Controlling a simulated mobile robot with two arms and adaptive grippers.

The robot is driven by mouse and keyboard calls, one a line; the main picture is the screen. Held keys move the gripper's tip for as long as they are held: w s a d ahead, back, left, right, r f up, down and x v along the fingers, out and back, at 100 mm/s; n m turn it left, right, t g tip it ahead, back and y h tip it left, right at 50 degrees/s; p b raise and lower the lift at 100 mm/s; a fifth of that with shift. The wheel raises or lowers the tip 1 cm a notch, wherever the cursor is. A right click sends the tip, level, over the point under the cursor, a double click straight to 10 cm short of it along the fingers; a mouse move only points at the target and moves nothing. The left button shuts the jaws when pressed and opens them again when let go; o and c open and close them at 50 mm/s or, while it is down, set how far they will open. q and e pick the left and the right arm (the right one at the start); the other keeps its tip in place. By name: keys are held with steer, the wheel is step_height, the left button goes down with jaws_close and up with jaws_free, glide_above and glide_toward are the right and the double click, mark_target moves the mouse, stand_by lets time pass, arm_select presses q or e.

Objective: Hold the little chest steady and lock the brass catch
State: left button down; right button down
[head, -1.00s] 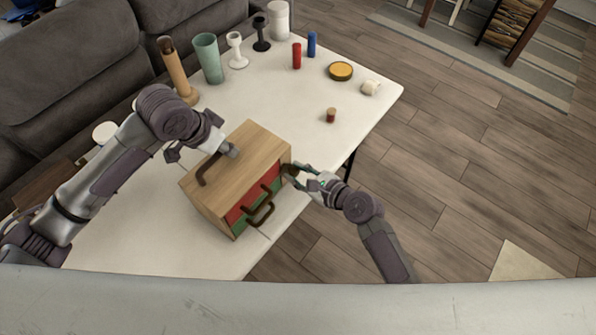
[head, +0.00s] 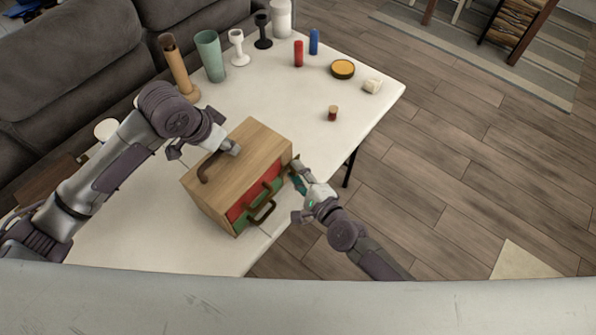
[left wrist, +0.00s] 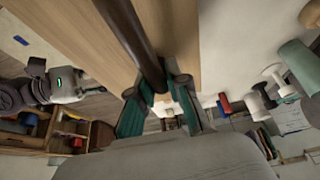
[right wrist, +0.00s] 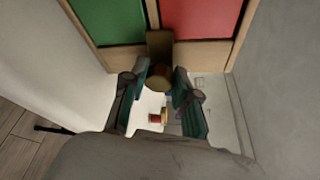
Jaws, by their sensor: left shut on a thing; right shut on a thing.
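The little chest (head: 228,172) is a light wooden box standing on the white table, with red and green drawer fronts. Its dark top handle (head: 203,172) also shows as a bar in the left wrist view (left wrist: 133,38). My left gripper (head: 230,149) is shut on that handle from above. The brass catch (right wrist: 159,76) is a brownish-gold piece at the edge of the drawer side in the right wrist view. My right gripper (right wrist: 160,92) is shut on it, a finger on each side. In the head view my right gripper (head: 297,176) hides the catch, so its exact setting cannot be told.
The white table (head: 130,225) has free room around the chest. A small red-brown cylinder (head: 332,113), a yellow-topped round dish (head: 343,69) and a red cylinder (head: 298,53) stand towards the back. A green cup (head: 209,55) stands at the back left. A grey sofa borders the table.

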arm_select(q)
steer(key=shift+a, duration=0.1)
arm_select(e)
steer(key=shift+d+f+n+t, duration=0.2)
steer(key=shift+n+t, duration=0.1)
steer(key=shift+n, duration=0.2)
steer(key=c, duration=1.1)
jaws_free()
steer(key=shift+o, duration=1.2)
steer(key=shift+a+r, duration=0.1)
steer(key=v, duration=1.2)
arm_select(q)
steer(key=c, duration=1.1)
jaws_free()
